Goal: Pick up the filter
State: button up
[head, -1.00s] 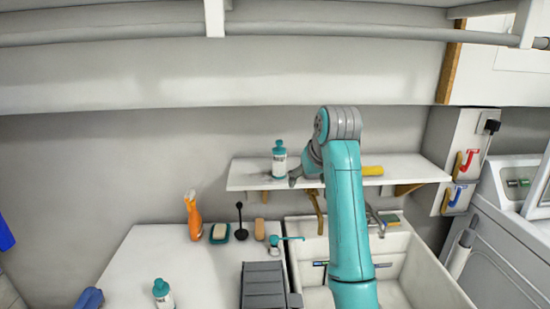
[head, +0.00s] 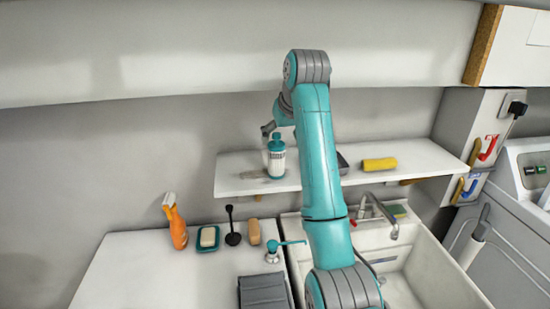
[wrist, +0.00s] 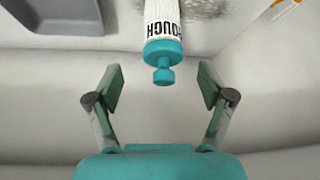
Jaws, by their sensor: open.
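A white bottle-like cylinder with a teal cap (head: 276,157) stands on the wall shelf; it is the likeliest filter, though no label confirms this. In the wrist view the cylinder (wrist: 162,30) shows its teal cap and knob pointing toward my gripper (wrist: 161,78), with partly visible dark lettering. My gripper is open and empty. The cap's knob lies roughly midway between the fingers in the picture, a little ahead of them, with no visible contact. In the head view my gripper (head: 267,130) shows beside the cylinder's top, partly hidden by my arm.
The shelf (head: 235,180) also bears a yellow roll (head: 379,164) and a dark tray (head: 342,163) partly behind my arm. Below are an orange spray bottle (head: 176,228), soap dish (head: 208,238), black plunger-like tool (head: 232,226), brush (head: 254,232) and sink (head: 425,262).

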aim_at(277, 144)
jog(key=shift+x, duration=3.7)
jog(key=shift+a, duration=0.15)
jog(key=c, duration=1.4)
